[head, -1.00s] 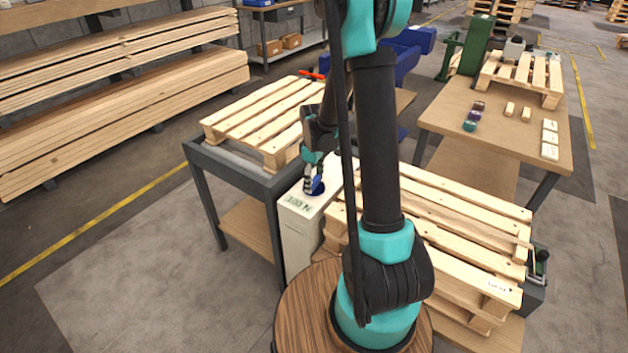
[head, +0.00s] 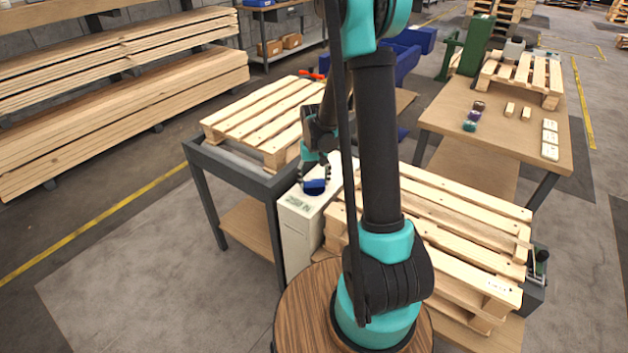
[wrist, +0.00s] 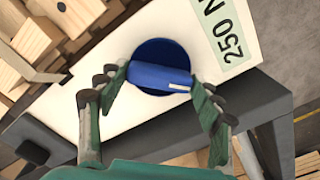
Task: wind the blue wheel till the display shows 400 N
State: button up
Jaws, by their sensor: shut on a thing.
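The blue wheel (wrist: 158,62) is a round dark blue dial with a raised blue grip bar and a white mark on one end of the bar. It sits on top of a white box (head: 299,238), and its bar shows in the head view (head: 315,186). The display (wrist: 225,35) beside the wheel reads 250 N; it also shows in the head view (head: 297,203). My gripper (wrist: 160,84) points down at the wheel, with its fingers closed at the two ends of the bar. Part of the wheel's rim is hidden behind the bar and fingers.
A pallet (head: 262,113) lies on a dark-framed table left of the box. Stacked pallets (head: 455,235) stand close on its right. A wooden workbench (head: 452,112) with small parts is farther right. Open floor (head: 130,265) lies to the left.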

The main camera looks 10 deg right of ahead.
aim_at(314, 180)
jog(key=shift+m, duration=2.3)
jog(key=o, duration=1.2)
jog(key=shift+c, duration=0.2)
jog(key=shift+r, duration=0.1)
notch_tip(314, 180, up, 12)
